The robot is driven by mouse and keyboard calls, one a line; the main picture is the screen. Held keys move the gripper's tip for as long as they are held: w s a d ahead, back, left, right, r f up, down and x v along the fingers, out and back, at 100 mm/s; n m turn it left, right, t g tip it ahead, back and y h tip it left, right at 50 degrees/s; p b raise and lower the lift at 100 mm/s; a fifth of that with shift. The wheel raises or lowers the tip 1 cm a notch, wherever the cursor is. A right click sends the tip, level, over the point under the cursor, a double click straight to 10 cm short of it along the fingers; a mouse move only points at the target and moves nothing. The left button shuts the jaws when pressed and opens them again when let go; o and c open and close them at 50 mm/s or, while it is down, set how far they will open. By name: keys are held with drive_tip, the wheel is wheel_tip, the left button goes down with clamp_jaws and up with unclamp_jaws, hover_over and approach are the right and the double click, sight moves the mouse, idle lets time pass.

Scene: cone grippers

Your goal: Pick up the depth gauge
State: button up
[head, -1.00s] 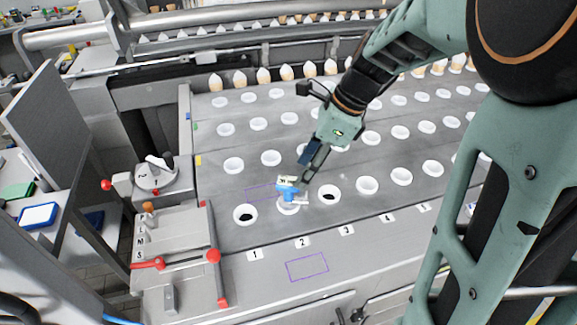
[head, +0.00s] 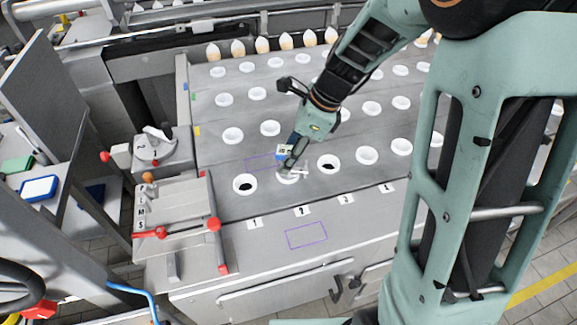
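The depth gauge (head: 283,151), a small blue and white tool, stands at the white-rimmed hole (head: 287,178) above label 2. My gripper (head: 289,167) reaches down from the upper right, and its dark fingers overlap the gauge in the picture. They hide much of its blue body.
White-rimmed holes (head: 328,163) stand in rows across the grey plate, with several cones (head: 262,46) behind. A lever box with red knobs (head: 214,224) is at left. A purple outline (head: 306,235) marks a bare front ledge.

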clamp_jaws()
